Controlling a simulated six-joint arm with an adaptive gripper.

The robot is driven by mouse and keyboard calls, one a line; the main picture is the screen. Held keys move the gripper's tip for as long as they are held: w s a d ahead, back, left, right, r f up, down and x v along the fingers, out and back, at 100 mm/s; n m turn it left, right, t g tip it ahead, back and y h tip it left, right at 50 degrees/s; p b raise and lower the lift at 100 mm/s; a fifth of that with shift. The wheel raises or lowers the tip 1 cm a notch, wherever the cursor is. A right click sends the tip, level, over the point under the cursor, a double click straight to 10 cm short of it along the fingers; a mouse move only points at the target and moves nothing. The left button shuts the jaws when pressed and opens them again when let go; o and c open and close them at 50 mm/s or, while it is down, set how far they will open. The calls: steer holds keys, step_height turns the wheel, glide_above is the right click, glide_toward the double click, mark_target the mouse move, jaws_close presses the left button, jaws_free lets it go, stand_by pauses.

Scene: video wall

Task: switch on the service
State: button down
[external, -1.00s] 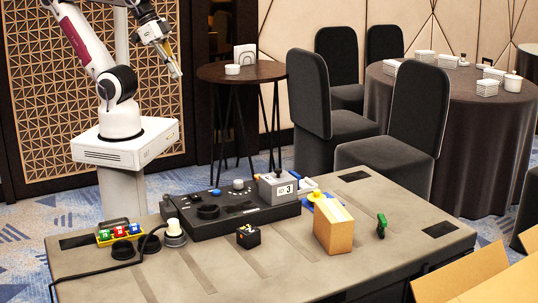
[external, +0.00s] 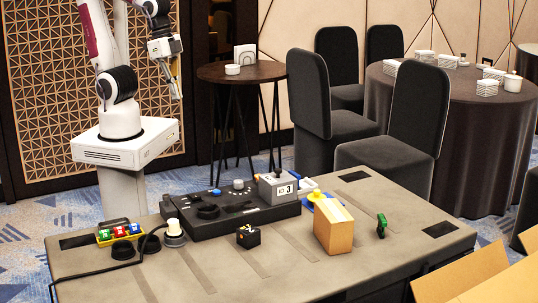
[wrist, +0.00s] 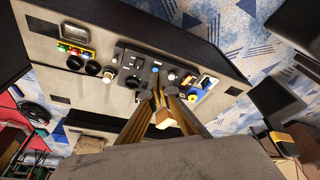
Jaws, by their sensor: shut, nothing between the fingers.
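A black control panel (external: 225,216) lies on the long grey table, with a blue button (external: 215,192), a pale knob (external: 238,185) and dark round dials (external: 208,211). It also shows in the wrist view (wrist: 127,73). A grey box marked 3 (external: 278,189) sits at its right end. A yellow-framed unit with green, red and blue blocks (external: 120,232) is at the table's left. My gripper (external: 178,96) is shut and empty, in the air behind the table. In the wrist view its fingertips (wrist: 158,88) overlap the panel's picture; no contact is visible.
A pale-topped lamp-like cylinder (external: 174,232) with a black cable, a small black box (external: 248,236), a cardboard box (external: 334,232) and a green item (external: 381,225) stand on the table (external: 420,262). A round side table (external: 242,73) and chairs stand behind.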

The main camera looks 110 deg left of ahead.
mark_target(196, 197)
steer(key=w+d+f+m+g, duration=0.1)
steer(key=w+d+f+m, duration=0.6)
steer(key=w+d+f, duration=0.2)
steer(key=shift+w+d+f+g+h, duration=0.15)
steer(key=shift+d+f+g+h, duration=0.15)
steer(key=shift+d+f, duration=0.55)
steer(key=shift+d, duration=0.1)
stand_by(0.3)
steer(key=shift+w+d+f, duration=0.25)
steer(key=shift+f, duration=2)
steer(key=shift+w+d+f, duration=0.25)
steer(key=shift+d+f, duration=0.05)
steer(key=shift+f, duration=2)
steer(key=shift+w+d+f, duration=0.25)
steer(key=shift+f, duration=2)
steer(key=shift+d+f, duration=0.1)
steer(key=shift+d, duration=0.05)
